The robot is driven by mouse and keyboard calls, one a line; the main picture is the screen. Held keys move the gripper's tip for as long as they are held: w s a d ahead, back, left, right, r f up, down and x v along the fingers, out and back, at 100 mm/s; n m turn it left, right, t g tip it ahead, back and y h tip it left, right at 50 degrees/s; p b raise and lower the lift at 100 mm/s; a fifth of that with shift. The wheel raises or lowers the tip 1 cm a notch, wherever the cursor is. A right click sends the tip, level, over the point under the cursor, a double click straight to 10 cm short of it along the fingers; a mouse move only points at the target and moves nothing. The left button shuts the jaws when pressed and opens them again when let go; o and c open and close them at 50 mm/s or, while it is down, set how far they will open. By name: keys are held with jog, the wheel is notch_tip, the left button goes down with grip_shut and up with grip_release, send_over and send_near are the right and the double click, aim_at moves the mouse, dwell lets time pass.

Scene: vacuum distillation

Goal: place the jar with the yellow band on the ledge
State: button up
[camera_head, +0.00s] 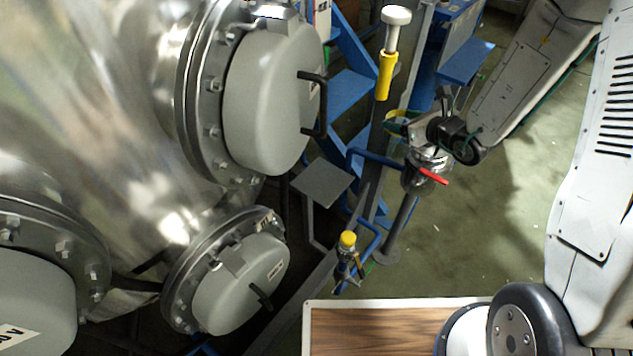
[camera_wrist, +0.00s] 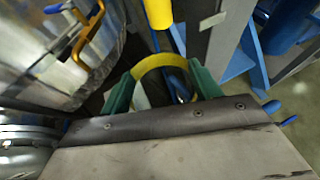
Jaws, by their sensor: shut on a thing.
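The jar with the yellow band (camera_wrist: 160,61) is between the two green fingers of my gripper (camera_wrist: 161,78) in the wrist view. My gripper is shut on it. Its yellow rim shows as an arc, and its lower part is hidden by the gripper body. In the head view the jar (camera_head: 396,114) shows small and partly hidden behind my gripper (camera_head: 402,124), held in the air. A flat grey plate (camera_head: 322,184) lies lower and to the left; I cannot tell whether it is the ledge.
Large steel vessels with grey flanged caps (camera_head: 275,100) fill the left. A yellow-sleeved post (camera_head: 387,75) with a white top stands just behind my gripper. A red-handled valve (camera_head: 428,172) is just below it. A wood-topped table (camera_head: 390,330) is at the front.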

jog(key=s+a+f+n+g+y, duration=0.3)
jog(key=s+a+f, duration=0.65)
jog(key=s, duration=0.25)
jog(key=w+a+f, duration=0.4)
jog(key=w+a, duration=0.6)
jog(key=w, duration=0.2)
jog(key=shift+f+n, duration=0.3)
jog(key=shift+w+a, duration=0.1)
jog(key=o, duration=1.4)
jog(key=shift+f, duration=0.1)
